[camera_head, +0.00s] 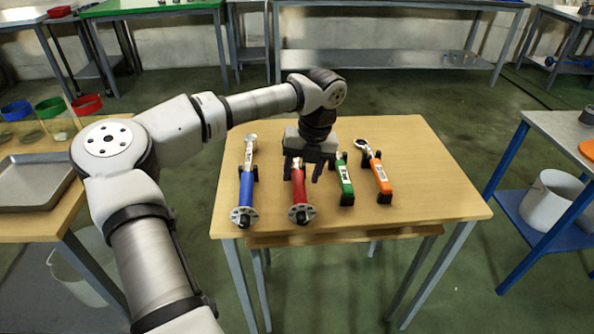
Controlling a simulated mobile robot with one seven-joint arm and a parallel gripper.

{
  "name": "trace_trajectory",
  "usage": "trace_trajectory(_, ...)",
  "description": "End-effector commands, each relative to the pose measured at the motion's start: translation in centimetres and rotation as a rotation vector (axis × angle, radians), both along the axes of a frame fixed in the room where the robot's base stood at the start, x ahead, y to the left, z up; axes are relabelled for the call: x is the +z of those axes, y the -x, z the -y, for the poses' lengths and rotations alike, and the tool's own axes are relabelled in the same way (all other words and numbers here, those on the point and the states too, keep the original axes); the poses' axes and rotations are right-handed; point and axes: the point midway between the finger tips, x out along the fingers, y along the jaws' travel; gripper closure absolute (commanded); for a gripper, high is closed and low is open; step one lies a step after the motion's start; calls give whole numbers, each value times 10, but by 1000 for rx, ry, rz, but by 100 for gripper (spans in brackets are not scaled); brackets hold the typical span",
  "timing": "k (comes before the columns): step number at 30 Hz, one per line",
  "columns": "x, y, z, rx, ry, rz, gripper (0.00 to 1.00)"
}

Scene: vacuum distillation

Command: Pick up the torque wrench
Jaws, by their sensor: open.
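Wrench-like tools lie side by side on a wooden table; I cannot tell for sure which one is the torque wrench. From the left they are a blue-handled tool with a round dial-like end (246,187), a red-handled one with a similar end (299,188), a green-handled one (346,185) and an orange-handled one with a ring-shaped head (380,174). My gripper (302,170) is open and points down over the red tool, its fingers on either side of the handle. It hides the far end of the red tool. Whether the fingers touch it cannot be told.
The wooden table (440,185) has free room at the right. A table with a metal tray (32,183) and coloured-rim sieves (50,106) stands left. A blue-legged table (560,130) with a white bucket (551,199) stands right. Metal benches line the back.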

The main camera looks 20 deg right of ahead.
Motion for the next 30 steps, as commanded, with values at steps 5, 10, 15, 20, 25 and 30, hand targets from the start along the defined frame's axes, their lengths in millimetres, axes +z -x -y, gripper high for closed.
trace_trajectory(5, -27, -1, -7, 0, 0, -3, 49)
trace_trajectory(10, -35, -2, -8, 0, 0, 1, 49)
trace_trajectory(15, -35, -2, -8, 0, 0, 0, 55)
trace_trajectory(20, -34, -2, -8, 0, 1, 0, 76)
trace_trajectory(25, -34, -2, -8, -1, 1, 0, 99)
trace_trajectory(30, -33, -3, -8, -1, 2, 3, 100)
